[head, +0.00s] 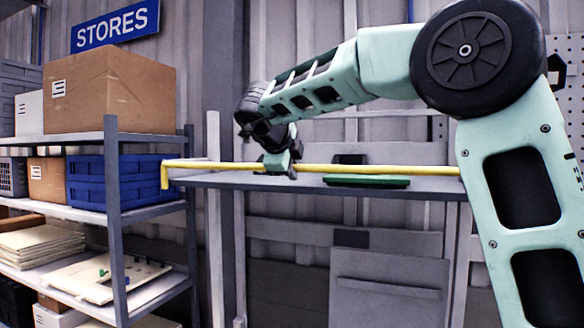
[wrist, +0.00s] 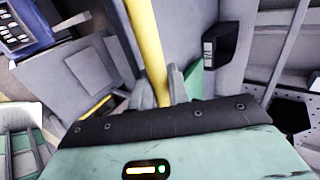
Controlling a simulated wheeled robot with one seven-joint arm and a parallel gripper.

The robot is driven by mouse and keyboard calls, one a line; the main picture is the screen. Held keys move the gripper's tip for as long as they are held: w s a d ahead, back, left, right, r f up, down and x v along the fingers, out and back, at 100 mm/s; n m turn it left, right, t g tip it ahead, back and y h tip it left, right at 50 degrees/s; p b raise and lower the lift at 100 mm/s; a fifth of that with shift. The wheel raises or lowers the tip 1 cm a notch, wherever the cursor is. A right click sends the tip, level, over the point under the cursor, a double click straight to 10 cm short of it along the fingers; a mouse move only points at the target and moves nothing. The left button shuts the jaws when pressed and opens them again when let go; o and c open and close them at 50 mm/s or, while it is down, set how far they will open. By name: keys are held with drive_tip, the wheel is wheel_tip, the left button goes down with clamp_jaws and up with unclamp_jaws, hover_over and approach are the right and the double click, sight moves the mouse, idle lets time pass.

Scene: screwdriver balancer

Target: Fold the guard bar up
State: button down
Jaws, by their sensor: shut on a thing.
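The guard bar (head: 370,170) is a long yellow bar that runs roughly level across the front of a grey bench. Its left end is bent downward. My gripper (head: 280,168) is shut on the bar left of its middle, in the head view. In the wrist view the yellow bar (wrist: 146,45) runs down between the fingers of my gripper (wrist: 160,88). The bar's right end is hidden behind my arm in the head view.
A grey shelf rack (head: 115,215) with a cardboard box (head: 110,90) and a blue crate (head: 90,182) stands at the left. A green flat item (head: 366,181) lies on the bench behind the bar.

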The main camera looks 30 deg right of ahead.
drive_tip(key=c, duration=1.4)
unclamp_jaws()
drive_tip(key=shift+d, duration=0.1)
drive_tip(key=b+v, duration=0.4)
drive_tip(key=v, duration=1.3)
drive_tip(key=shift+s+a, duration=0.1)
drive_tip(key=shift+a, duration=0.15)
